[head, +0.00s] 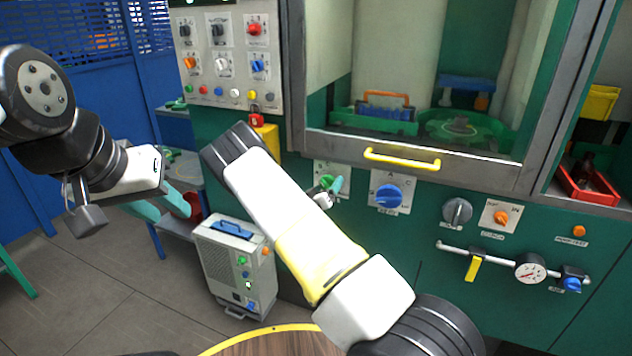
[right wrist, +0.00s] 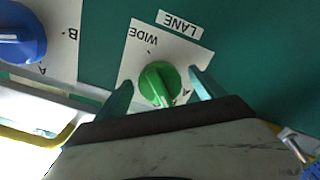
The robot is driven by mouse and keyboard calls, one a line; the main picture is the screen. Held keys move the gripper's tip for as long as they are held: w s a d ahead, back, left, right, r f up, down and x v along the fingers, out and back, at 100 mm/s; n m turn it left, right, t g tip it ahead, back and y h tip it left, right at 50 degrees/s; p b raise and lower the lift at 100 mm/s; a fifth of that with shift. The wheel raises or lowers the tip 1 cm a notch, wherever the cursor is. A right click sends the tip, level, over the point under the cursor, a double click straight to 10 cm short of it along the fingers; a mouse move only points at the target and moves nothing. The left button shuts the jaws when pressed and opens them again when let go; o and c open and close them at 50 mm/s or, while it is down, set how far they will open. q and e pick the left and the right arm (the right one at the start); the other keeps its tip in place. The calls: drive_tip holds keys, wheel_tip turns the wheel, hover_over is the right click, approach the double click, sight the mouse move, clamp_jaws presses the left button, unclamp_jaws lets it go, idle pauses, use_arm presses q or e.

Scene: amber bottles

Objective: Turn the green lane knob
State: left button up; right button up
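The green lane knob (right wrist: 160,84) is round with a raised ridge and sits on a white plate under the label LANE, in the right wrist view. Its ridge runs down and slightly right in that picture; the word WIDE is at the plate's upper left. The knob also shows small in the head view (head: 326,181), partly hidden. My right gripper (right wrist: 161,77) is open, one teal finger on each side of the knob, with visible gaps. It also shows in the head view (head: 329,185). My left gripper (head: 160,206) hangs at the left, fingers apart and empty, far from the knob.
A blue knob (head: 388,196) is just right of the lane plate. A yellow handle (head: 402,160) runs above it under the cabinet window. A grey knob (head: 457,211) and an orange knob (head: 501,217) are further right. A grey box unit (head: 235,262) stands on the floor.

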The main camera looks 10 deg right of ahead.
drive_tip(key=v, duration=0.7)
drive_tip(key=shift+s+a, duration=0.25)
drive_tip(key=shift+s, duration=0.05)
drive_tip(key=s+a+r+m+g+y, duration=0.1)
drive_tip(key=s+a+r+g+y, duration=0.1)
drive_tip(key=s+r+y, duration=0.3)
drive_tip(key=s+a+r+m+g+y, duration=0.1)
drive_tip(key=a+r+g+y, duration=0.15)
drive_tip(key=r, duration=0.45)
drive_tip(key=s+a+r+m+g+y, duration=0.1)
drive_tip(key=s+a+r+g+y, duration=0.1)
drive_tip(key=s+a+r+y, duration=0.3)
drive_tip(key=s+d+r+n, duration=0.1)
drive_tip(key=s+d+r, duration=0.1)
drive_tip(key=s, duration=0.6)
drive_tip(key=s+d+r+n+g, duration=0.1)
drive_tip(key=s+r, duration=0.3)
drive_tip(key=s, duration=0.5)
drive_tip(key=s+d+r+n+g, duration=0.1)
drive_tip(key=s+d+r, duration=0.2)
drive_tip(key=s, duration=0.6)
drive_tip(key=shift+d+r+n, duration=0.25)
drive_tip(key=shift+r+n, duration=0.05)
drive_tip(key=shift+r, duration=0.25)
